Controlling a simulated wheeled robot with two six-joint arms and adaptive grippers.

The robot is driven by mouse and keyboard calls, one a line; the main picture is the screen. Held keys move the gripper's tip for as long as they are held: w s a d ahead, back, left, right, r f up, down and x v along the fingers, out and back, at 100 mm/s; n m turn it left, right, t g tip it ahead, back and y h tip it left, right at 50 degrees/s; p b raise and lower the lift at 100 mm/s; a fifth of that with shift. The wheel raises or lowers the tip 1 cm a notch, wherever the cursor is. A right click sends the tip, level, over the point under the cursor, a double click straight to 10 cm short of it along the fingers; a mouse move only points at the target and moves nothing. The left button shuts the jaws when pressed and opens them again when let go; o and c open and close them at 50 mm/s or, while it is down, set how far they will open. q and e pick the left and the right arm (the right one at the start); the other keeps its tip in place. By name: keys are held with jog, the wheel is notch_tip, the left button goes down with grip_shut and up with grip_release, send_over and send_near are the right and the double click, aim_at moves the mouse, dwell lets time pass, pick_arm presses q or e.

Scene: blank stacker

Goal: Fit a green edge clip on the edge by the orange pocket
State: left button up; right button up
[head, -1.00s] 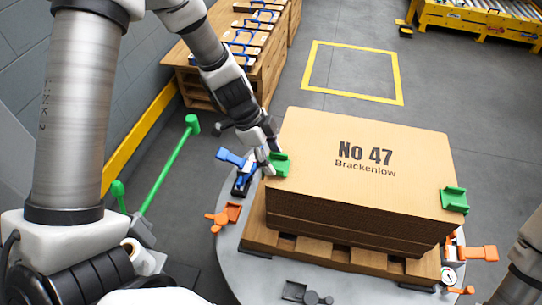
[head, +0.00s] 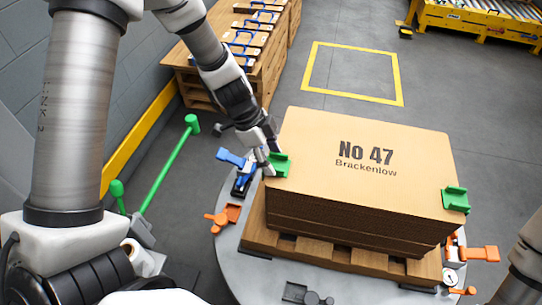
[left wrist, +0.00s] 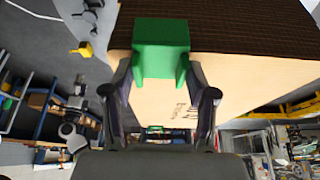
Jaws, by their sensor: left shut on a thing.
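A green edge clip (head: 279,166) is at the left edge of the cardboard stack (head: 365,160) marked "No 47 Brackenlow". My left gripper (head: 268,160) is shut on this clip; in the left wrist view its two fingers (left wrist: 160,82) flank the green clip (left wrist: 162,42), which laps the board edge. How fully it is seated I cannot tell. A second green clip (head: 455,199) sits on the right edge. An orange fitting (head: 222,217) is on the grey round table left of the stack, and another orange fitting (head: 478,253) is at the right. My right gripper is out of view.
The stack rests on a wooden pallet (head: 330,252) on the grey table (head: 232,262). A blue fitting (head: 236,160) stands close to the left gripper. A green-handled lever (head: 165,165) rises at left. A wooden bench (head: 262,65) is behind.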

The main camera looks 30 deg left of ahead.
pick_arm(q)
jog(key=o, duration=1.1)
jog(key=shift+o, duration=0.2)
